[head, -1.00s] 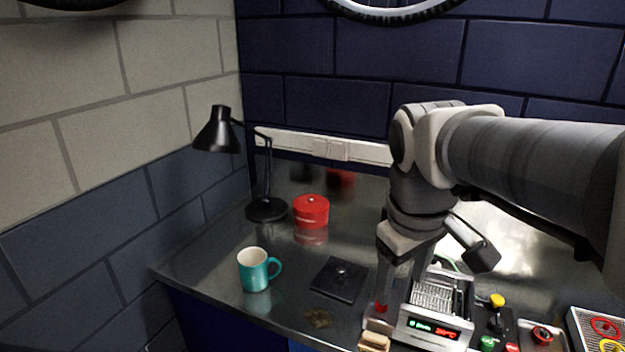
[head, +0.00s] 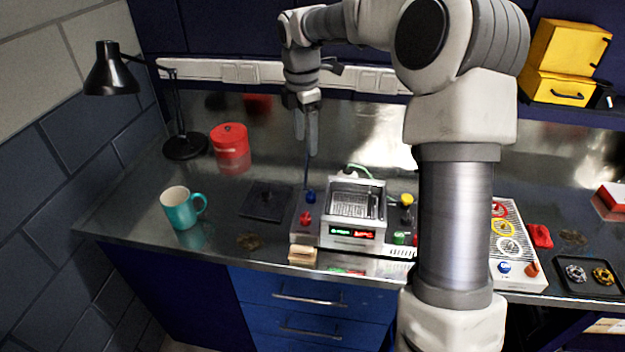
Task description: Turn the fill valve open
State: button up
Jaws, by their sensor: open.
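My gripper (head: 306,150) points down over the bench, its two fingers a little apart with nothing seen between them. It hangs above and behind a small panel (head: 301,238) left of the metal bath unit (head: 353,210). That panel carries a blue knob (head: 310,196) and a red cross-shaped handle (head: 305,218). I cannot tell which of the two is the fill valve, nor its turn position. The gripper appears apart from both. The bath unit has a wire basket and a lit green and red display (head: 353,232).
A yellow knob (head: 406,200) and green button (head: 399,238) sit right of the bath. A wooden block (head: 302,255) lies at the front edge. A teal mug (head: 181,208), black pad (head: 266,201), red pot (head: 230,140) and black lamp (head: 112,70) stand left.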

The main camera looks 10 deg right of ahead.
jog(key=w+d+f+n, duration=0.1)
jog(key=w+d+f, duration=0.1)
jog(key=w, duration=0.1)
send_near(310, 192)
jog(key=shift+n+y, duration=0.3)
jog(key=f, duration=0.6)
jog(key=f+p, duration=0.1)
jog(key=f, duration=0.2)
jog(key=shift+w+d+f, duration=0.1)
jog(key=shift+d+f, duration=0.2)
grip_shut()
